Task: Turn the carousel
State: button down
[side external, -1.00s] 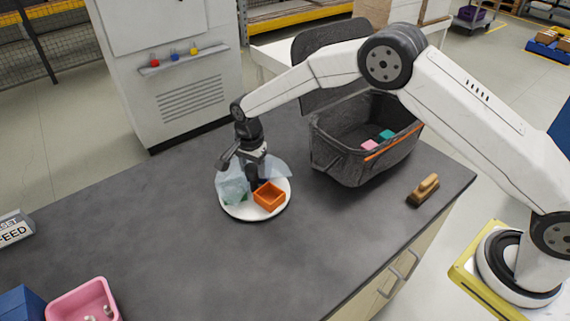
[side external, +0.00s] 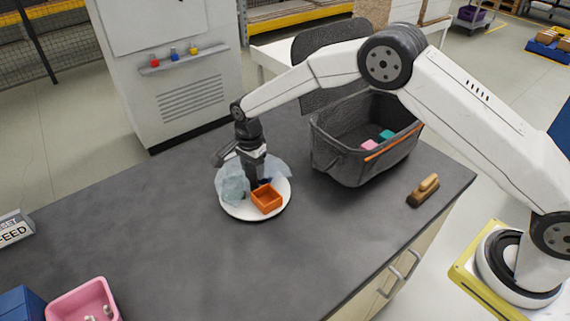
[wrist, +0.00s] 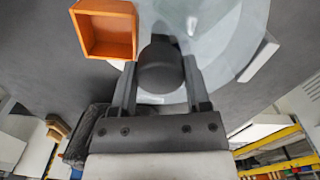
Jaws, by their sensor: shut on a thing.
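The carousel is a round white turntable (side external: 238,211) on the dark worktop. It carries an open orange box (side external: 267,198) at its front right and pale translucent bluish panels (side external: 232,185) around its middle. My gripper (side external: 256,180) points down at the centre of the turntable. In the wrist view the two fingers of my gripper (wrist: 161,78) are shut on a dark round knob (wrist: 160,66), one finger on each side. The orange box (wrist: 106,30) also shows there, empty, at the upper left. The knob's base is hidden.
A dark grey bin (side external: 345,165) holding a pink and a teal block stands right of the carousel. A wooden-handled brush (side external: 424,190) lies near the right edge. A pink tray (side external: 78,303) sits at the front left. The worktop between is clear.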

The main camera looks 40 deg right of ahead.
jog(key=shift+c, duration=0.3)
grip_release()
jog(key=shift+r, duration=3.9)
